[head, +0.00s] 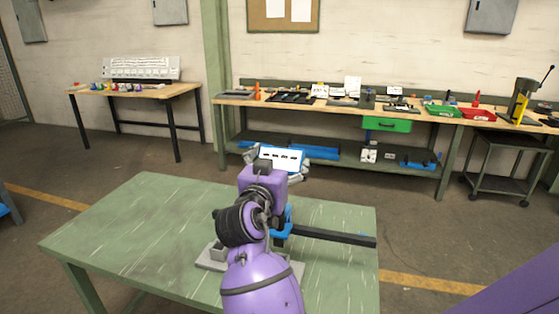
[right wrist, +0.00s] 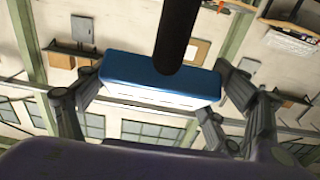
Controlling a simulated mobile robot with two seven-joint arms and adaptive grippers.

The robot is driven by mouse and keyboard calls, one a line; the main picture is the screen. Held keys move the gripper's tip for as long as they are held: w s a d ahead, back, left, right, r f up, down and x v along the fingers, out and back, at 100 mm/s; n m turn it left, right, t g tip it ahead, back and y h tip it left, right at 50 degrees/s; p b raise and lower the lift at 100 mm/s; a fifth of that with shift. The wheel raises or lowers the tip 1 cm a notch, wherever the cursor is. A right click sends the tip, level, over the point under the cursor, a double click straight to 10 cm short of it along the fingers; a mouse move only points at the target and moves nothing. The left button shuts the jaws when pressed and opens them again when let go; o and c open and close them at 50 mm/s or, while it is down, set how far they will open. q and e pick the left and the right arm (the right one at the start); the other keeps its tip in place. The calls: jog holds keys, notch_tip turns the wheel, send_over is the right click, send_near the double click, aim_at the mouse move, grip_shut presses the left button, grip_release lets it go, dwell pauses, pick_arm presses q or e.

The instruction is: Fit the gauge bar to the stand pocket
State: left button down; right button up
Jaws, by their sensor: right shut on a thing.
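My right gripper (head: 281,164) is shut on a blue block with a white, dark-marked face (head: 280,158), held above the table's far edge. I take this block for the gauge bar. In the right wrist view, the fingers of my right gripper (right wrist: 160,95) flank the blue block (right wrist: 140,72). A dark rod (right wrist: 177,35) crosses in front of it; I cannot tell whether they are joined. A grey stand base (head: 212,262) sits on the green table, partly hidden behind my arm; its pocket cannot be made out. My left gripper is not in view.
A dark bar (head: 335,236) reaches right over the green table (head: 120,240), beside a blue piece (head: 287,218). The table's left part is clear. A long workbench (head: 225,98) with tools and trays stands along the wall, and a smaller table (head: 185,90) stands left.

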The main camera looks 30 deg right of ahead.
jog(key=shift+f+b, duration=0.65)
jog(key=shift+f, duration=0.65)
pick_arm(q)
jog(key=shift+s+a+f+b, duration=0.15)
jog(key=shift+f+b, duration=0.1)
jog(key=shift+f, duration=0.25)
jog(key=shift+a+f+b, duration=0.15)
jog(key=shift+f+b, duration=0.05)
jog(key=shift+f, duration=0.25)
pick_arm(e)
jog(key=shift+f, duration=0.75)
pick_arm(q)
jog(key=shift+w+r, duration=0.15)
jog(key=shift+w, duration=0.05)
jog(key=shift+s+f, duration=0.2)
pick_arm(e)
jog(key=shift+s, duration=0.1)
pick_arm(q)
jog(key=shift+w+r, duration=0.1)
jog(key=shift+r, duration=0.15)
